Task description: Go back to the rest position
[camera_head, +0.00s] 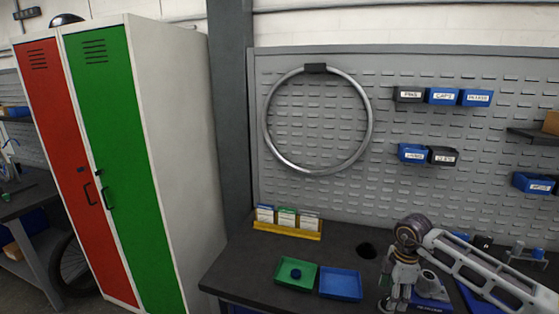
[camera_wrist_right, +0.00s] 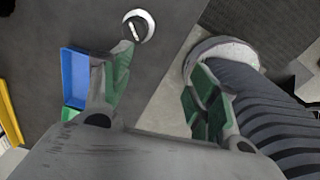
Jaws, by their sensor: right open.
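My right gripper (camera_head: 395,300) hangs, pointing down, at the front right of the dark workbench (camera_head: 250,262) in the head view. In the right wrist view its two fingers with green pads stand well apart, and the right gripper (camera_wrist_right: 160,68) is open with nothing between the fingers. Below the gap show the dark bench top and a paler surface past its edge. My left gripper is in neither view.
A green tray (camera_head: 282,269) holding a small dark round piece and an empty blue tray (camera_head: 341,284) lie left of the gripper. A yellow rack (camera_head: 287,230) stands behind them. Tall red and green lockers (camera_head: 110,150) stand left. A metal ring (camera_head: 268,125) hangs on the pegboard.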

